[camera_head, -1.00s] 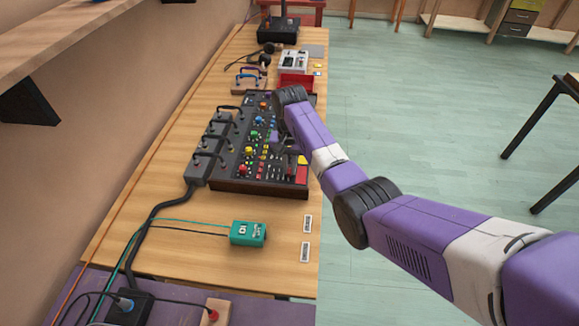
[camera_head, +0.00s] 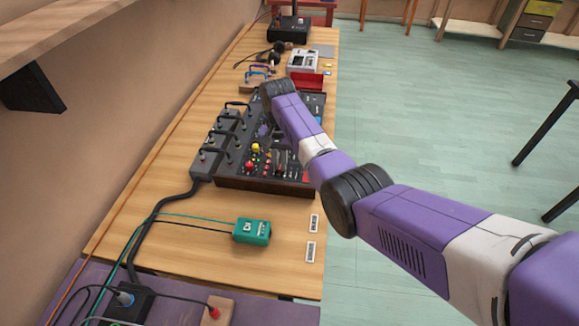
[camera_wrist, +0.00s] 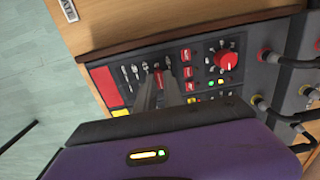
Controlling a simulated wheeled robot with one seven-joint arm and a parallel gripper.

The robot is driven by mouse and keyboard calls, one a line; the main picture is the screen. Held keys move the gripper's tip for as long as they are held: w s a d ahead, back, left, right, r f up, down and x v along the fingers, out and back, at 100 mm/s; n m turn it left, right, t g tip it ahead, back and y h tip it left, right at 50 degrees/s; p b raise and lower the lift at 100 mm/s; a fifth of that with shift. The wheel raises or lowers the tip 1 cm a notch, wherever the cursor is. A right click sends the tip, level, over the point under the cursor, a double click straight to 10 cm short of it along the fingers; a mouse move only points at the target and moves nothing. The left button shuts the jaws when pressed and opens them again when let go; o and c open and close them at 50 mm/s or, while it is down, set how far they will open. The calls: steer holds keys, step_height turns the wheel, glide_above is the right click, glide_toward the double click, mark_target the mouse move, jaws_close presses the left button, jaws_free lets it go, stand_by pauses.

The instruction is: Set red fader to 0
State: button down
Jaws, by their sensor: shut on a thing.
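The mixing console (camera_head: 265,184) lies on the wooden bench, and my arm covers part of it in the head view. In the wrist view, my gripper (camera_wrist: 160,80) reaches down to a row of small faders beside a red pad (camera_wrist: 105,87). Its two thin fingers are close together on the red fader (camera_wrist: 158,77), whose cap shows as a small red patch between them. The slot and the scale marks are too small or hidden to read its setting. In the head view the fingertips cannot be made out clearly.
A large red knob (camera_wrist: 228,61) and several red buttons (camera_wrist: 187,55) sit close to the fingers. Cables and black handles crowd the console's other side.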

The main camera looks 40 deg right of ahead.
mark_target(280, 166)
steer(key=c, duration=1.5)
jaws_free()
steer(key=shift+o, duration=0.2)
step_height(280, 166, up, 8)
steer(key=shift+f+b, duration=0.1)
steer(key=shift+b, duration=0.2)
